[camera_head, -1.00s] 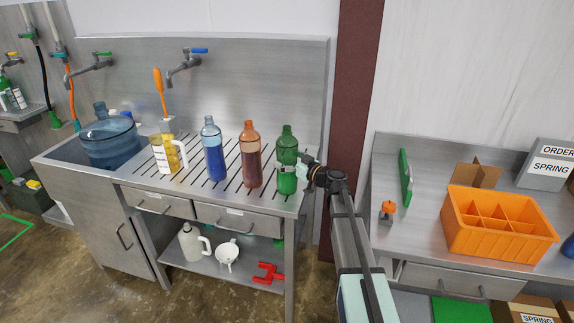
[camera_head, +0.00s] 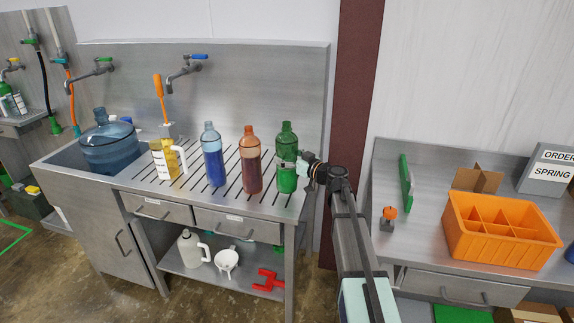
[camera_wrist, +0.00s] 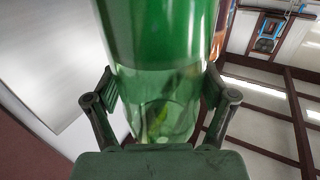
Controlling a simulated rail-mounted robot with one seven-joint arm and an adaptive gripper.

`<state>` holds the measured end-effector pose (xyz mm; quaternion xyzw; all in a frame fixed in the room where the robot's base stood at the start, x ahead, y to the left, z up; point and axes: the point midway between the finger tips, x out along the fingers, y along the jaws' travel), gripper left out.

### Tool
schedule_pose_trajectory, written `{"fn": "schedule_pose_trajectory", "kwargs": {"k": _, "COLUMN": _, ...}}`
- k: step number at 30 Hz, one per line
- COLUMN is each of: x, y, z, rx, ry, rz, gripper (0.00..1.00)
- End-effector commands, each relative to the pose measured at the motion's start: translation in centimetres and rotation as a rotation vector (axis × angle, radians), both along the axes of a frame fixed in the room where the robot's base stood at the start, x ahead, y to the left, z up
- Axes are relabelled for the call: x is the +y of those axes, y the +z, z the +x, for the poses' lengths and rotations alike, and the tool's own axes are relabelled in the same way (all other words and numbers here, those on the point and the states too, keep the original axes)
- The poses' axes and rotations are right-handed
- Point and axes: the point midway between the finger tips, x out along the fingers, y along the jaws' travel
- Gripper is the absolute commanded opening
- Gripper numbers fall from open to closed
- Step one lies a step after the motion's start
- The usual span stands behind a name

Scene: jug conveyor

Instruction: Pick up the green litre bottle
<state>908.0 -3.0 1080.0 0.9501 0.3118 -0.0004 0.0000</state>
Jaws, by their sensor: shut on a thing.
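The green litre bottle (camera_head: 287,150) stands upright at the right end of the slatted drain rack (camera_head: 225,190); I cannot tell whether its base touches the rack. My gripper (camera_head: 297,164) reaches it from the right and is shut around its body. In the wrist view the green bottle (camera_wrist: 160,75) fills the middle, with the fingers of my gripper (camera_wrist: 160,100) on both sides of it. The bottle's far side is hidden there.
A large blue jug (camera_head: 108,145) sits in the sink. An orange divided crate (camera_head: 490,250) stands on the right bench.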

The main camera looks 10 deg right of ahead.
Motion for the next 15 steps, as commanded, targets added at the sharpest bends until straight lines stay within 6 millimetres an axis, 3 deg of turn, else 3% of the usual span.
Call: {"fn": "schedule_pose_trajectory", "kwargs": {"k": 15, "x": 0.0, "y": 11.6, "z": 0.1, "rx": -0.005, "ry": 0.0, "rz": 0.0, "gripper": 0.19}}
